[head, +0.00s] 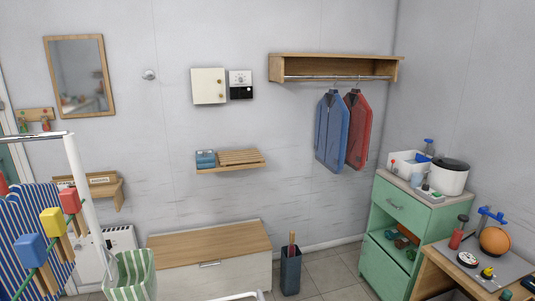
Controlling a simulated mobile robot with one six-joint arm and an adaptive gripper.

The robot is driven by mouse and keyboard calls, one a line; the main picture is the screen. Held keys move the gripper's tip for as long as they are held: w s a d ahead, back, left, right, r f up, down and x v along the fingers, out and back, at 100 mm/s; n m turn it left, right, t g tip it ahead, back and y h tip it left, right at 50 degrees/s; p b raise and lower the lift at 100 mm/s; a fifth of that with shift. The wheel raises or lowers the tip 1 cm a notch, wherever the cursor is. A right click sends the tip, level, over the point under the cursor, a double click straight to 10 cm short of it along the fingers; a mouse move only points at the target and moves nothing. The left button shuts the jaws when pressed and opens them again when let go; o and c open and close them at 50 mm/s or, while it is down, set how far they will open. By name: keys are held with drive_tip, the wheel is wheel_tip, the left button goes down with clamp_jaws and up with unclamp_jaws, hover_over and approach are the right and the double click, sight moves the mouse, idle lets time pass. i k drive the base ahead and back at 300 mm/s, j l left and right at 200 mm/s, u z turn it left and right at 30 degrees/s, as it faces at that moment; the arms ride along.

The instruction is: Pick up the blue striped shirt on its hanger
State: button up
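A blue garment (331,133) hangs on a hanger from the metal rail (310,77) under the wooden wall shelf at the right of the back wall. Any stripes on it are too small to make out clearly. A red garment (358,132) hangs close beside it on the right, and their edges overlap. A blue-and-white striped cloth (22,230) hangs at the far left, partly cut off by the frame edge, with large coloured pegs in front of it. My gripper is not in the head view.
A green cabinet (398,225) and a cluttered table (450,285) stand at the right. A white rack (85,190) and green-striped basket (130,275) are at the left.

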sight(22, 206)
drive_tip(key=u, duration=1.85)
